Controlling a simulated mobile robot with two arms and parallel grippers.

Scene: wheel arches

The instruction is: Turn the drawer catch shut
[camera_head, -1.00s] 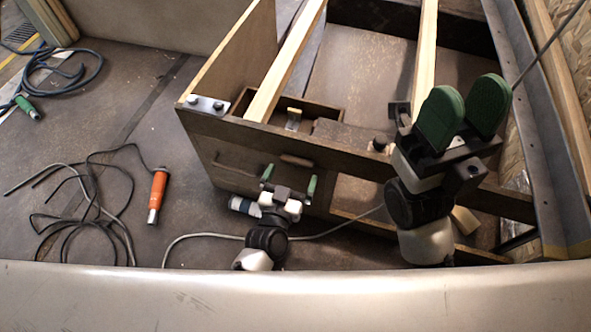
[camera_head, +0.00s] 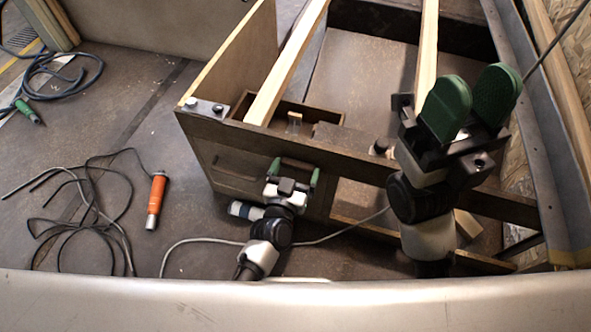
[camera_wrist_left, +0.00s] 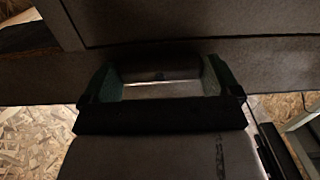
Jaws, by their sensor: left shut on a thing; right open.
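The drawer catch appears to be the short brown rounded bar (camera_head: 297,163) on the front of the wooden frame, lying roughly level. My left gripper (camera_head: 294,172) is at that front, its green fingers at the two ends of the bar, shut on it. In the left wrist view the dark bar (camera_wrist_left: 160,68) spans between the green fingers (camera_wrist_left: 163,80) against the panel. The fingers hide its ends. My right gripper (camera_head: 474,100) is open and empty, raised above the right of the frame, its green pads apart.
The wooden frame (camera_head: 225,130) has pale slats (camera_head: 287,66) and a small open compartment (camera_head: 325,114). An orange-handled tool (camera_head: 157,195) with dark cable lies on the floor at left. A pale curved panel edge (camera_head: 300,300) crosses the foreground.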

